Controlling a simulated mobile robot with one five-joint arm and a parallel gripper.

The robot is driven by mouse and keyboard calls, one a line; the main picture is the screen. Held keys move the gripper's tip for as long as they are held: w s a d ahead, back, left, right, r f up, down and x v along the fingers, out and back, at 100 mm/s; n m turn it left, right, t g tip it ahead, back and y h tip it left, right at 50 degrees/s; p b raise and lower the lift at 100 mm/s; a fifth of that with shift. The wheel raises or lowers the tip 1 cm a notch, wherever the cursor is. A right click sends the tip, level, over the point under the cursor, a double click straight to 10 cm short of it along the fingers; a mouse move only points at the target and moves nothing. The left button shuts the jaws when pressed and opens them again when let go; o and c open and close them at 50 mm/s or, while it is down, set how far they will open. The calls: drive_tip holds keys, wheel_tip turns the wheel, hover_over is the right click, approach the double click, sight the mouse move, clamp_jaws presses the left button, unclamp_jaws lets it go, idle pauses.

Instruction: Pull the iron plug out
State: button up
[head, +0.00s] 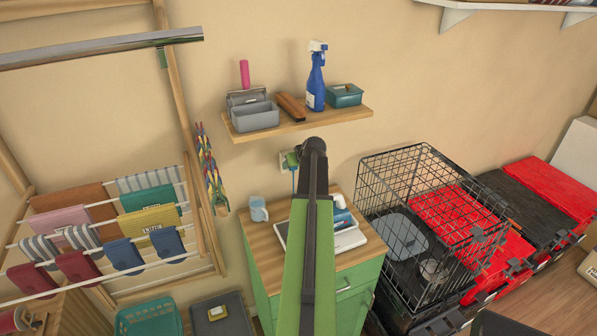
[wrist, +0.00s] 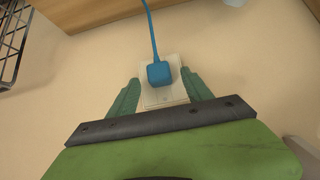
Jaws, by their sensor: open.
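The blue iron plug (wrist: 159,73) sits in a white wall outlet (wrist: 157,98) in the wrist view, with its cord (wrist: 152,30) running off at the top. My gripper (wrist: 161,78) is open, its two green fingers on either side of the plug with a gap on each side. The cord (head: 293,183) hangs down the wall there. The iron (head: 341,214) rests on a pale tray (head: 350,240) on the cabinet, partly hidden by my arm.
A wooden shelf (head: 300,124) with a spray bottle (head: 317,78), boxes and a brush is above the outlet. The green cabinet (head: 350,285) is below. A black wire crate (head: 430,180) stands right; a drying rack (head: 110,230) with cloths is left.

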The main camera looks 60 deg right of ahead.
drive_tip(key=shift+x, duration=0.85)
drive_tip(key=shift+r, duration=0.1)
clamp_jaws()
drive_tip(key=c, duration=0.7)
unclamp_jaws()
clamp_jaws()
drive_tip(key=shift+s+a, duration=0.1)
drive_tip(key=shift+s+a, duration=0.5)
drive_tip(key=shift+s, duration=0.2)
drive_tip(key=shift+s+a, duration=0.5)
drive_tip(key=shift+s, duration=0.25)
